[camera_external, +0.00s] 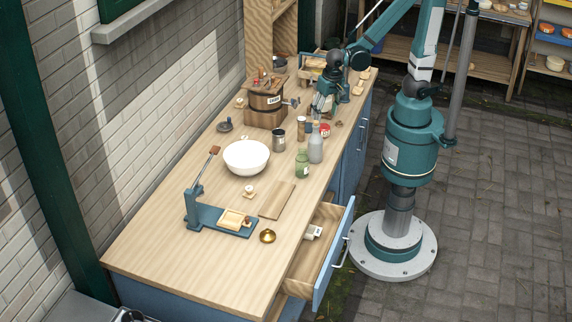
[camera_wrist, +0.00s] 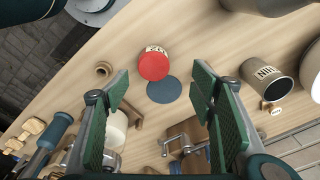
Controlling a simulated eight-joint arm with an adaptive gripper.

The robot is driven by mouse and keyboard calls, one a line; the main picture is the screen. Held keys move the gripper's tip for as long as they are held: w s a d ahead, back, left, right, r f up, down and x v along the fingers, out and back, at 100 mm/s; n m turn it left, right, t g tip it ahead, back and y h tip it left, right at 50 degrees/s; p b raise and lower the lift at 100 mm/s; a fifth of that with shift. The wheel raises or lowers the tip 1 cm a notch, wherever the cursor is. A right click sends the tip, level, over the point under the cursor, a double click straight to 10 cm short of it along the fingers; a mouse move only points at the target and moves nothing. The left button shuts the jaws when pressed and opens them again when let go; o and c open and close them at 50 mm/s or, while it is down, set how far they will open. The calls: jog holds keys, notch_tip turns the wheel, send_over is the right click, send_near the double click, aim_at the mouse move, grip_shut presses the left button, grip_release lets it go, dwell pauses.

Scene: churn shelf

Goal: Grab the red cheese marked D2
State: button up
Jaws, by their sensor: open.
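The red cheese (camera_external: 325,130) is a small round piece on the counter, near its right edge, close to the bottles. In the wrist view the red cheese (camera_wrist: 153,68) has a pale label on its side; the marking looks like D2 but is turned and small. My gripper (camera_external: 320,108) is over the counter behind the cheese. In the wrist view its green-padded fingers (camera_wrist: 160,88) are spread wide with nothing between them. The cheese shows beyond the fingertips, apart from both.
A dark blue disc (camera_wrist: 164,91) shows right beside the cheese. A metal cup (camera_wrist: 268,78), a grey bottle (camera_external: 315,148) and a green jar (camera_external: 302,165) stand nearby. The wooden churn (camera_external: 266,100) is left of my gripper. A drawer (camera_external: 326,247) hangs open at the front.

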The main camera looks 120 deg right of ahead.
aim_at(321, 128)
jog(key=shift+s+d+f+m+g, duration=0.15)
jog(key=shift+d+f+m, duration=0.15)
jog(key=shift+f+m, duration=0.15)
jog(key=shift+s+d+f+m+g, duration=0.15)
jog(key=shift+d+f+m, duration=0.1)
jog(key=shift+f+m, duration=0.15)
jog(key=shift+d+f, duration=0.15)
jog(key=shift+f, duration=1.15)
jog(key=shift+d+f+b, duration=0.15)
jog(key=shift+f+b, duration=0.3)
jog(key=shift+f, duration=0.85)
jog(key=shift+d+f+b, duration=0.15)
jog(key=shift+f+b, duration=0.3)
jog(key=shift+f, duration=0.8)
jog(key=c, duration=1.1)
